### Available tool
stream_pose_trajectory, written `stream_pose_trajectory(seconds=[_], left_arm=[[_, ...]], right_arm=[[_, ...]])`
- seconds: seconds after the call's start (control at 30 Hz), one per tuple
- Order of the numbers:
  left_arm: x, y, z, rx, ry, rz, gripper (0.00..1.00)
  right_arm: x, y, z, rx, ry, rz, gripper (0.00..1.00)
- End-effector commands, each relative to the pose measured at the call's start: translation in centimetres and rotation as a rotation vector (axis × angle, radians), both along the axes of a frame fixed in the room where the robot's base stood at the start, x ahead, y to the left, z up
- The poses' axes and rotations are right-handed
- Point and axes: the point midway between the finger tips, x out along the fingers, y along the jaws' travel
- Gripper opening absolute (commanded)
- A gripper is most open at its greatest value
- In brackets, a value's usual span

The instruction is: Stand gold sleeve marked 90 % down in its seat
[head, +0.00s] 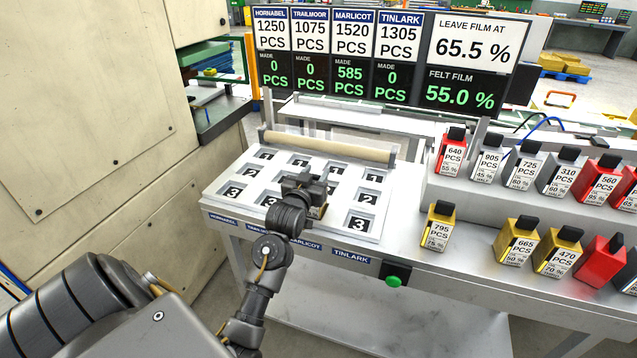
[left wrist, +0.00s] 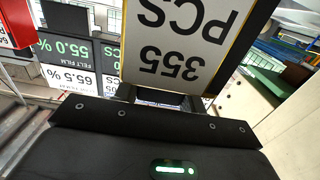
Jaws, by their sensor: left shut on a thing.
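My left gripper (head: 312,190) is over the Marlicot column of the white numbered tray (head: 215,188). It is shut on a gold sleeve (head: 318,212), mostly hidden by the gripper in the head view. In the left wrist view the sleeve (left wrist: 180,45) shows a large white label reading 355 PCS, upside down, with a gold edge. Its percent mark is out of sight. The Marlicot seat in row 3 is hidden behind the gripper and sleeve. I cannot tell whether the sleeve touches the tray. My right gripper is not in view.
Gold sleeves marked 75 % (head: 438,228), 50 % (head: 516,242) and 70 % (head: 558,256) stand at right, below a shelf of red and grey sleeves. A roller (head: 330,144) spans the tray's back. The board (head: 473,62) reads LEAVE FILM AT 65.5 %, FELT FILM 55.0 %. A green button (head: 393,281) is on the front edge.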

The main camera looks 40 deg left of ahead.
Motion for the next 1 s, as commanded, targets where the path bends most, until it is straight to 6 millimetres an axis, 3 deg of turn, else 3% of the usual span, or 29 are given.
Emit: stream_pose_trajectory(seconds=[0.33,0.37,0.5,0.83,1.0], left_arm=[[0.0,0.0,0.1,0.003,-0.004,0.000,0.00],[0.0,0.0,-0.1,0.001,0.000,-0.001,0.44],[0.1,-0.1,-0.1,0.000,0.000,-0.001,0.62],[0.0,-0.1,0.2,0.000,-0.001,-0.001,0.62],[-2.2,-0.9,-0.1,0.001,0.000,-0.002,0.62]], right_arm=[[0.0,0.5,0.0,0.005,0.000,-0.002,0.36],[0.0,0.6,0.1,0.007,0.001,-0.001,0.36],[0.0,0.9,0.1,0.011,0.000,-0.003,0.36],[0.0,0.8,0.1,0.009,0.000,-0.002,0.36],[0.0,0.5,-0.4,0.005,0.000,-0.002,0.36]])
